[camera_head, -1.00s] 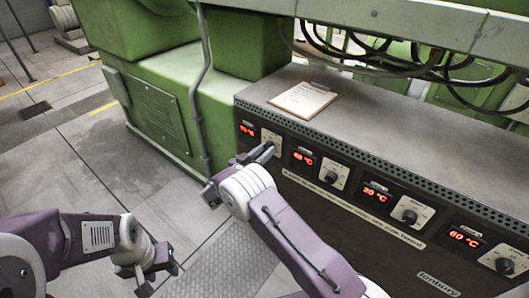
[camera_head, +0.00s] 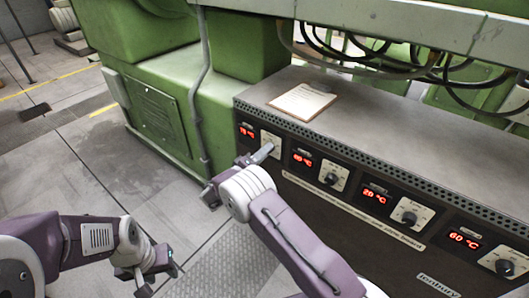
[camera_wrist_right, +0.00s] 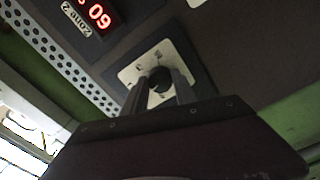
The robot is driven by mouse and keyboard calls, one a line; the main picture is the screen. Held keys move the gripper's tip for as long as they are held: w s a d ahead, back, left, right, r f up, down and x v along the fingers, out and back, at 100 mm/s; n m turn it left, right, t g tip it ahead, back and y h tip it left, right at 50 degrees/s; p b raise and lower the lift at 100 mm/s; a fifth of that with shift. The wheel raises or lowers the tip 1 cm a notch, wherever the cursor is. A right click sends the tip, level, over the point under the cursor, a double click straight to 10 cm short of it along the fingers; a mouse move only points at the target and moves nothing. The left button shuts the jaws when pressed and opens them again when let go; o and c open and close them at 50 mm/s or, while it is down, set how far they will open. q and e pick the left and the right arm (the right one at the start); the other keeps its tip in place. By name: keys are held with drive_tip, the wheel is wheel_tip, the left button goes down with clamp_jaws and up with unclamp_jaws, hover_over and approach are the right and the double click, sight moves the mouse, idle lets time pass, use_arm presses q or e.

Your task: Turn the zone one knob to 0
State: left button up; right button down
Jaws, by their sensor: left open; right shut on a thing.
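The zone one knob (camera_wrist_right: 158,80) is a dark round knob on a pale dial plate, which also shows in the head view (camera_head: 272,137) at the far left of the panel's row. My right gripper (camera_head: 266,151) is shut on this knob, one finger on each side in the right wrist view. The fingers hide much of the knob and its pointer, so its exact setting cannot be read. The red display (camera_head: 247,131) beside it reads in the seventies; its last digit is unclear. My left gripper (camera_head: 162,275) is open and empty, low over the floor, away from the panel.
More knobs follow to the right: the second (camera_head: 332,178), third (camera_head: 409,217) and fourth (camera_head: 504,266), each with a red display. A clipboard (camera_head: 301,102) lies on the panel's top. Green machinery (camera_head: 160,110) stands behind; the floor (camera_head: 60,170) at left is clear.

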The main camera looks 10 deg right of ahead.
drive_tip(key=n+p, duration=0.5)
drive_tip(key=n, duration=1.7)
drive_tip(key=shift+n, duration=0.3)
idle(0.3)
drive_tip(key=c, duration=1)
unclamp_jaws()
drive_tip(key=shift+w+r, duration=0.1)
drive_tip(key=shift+a, duration=0.1)
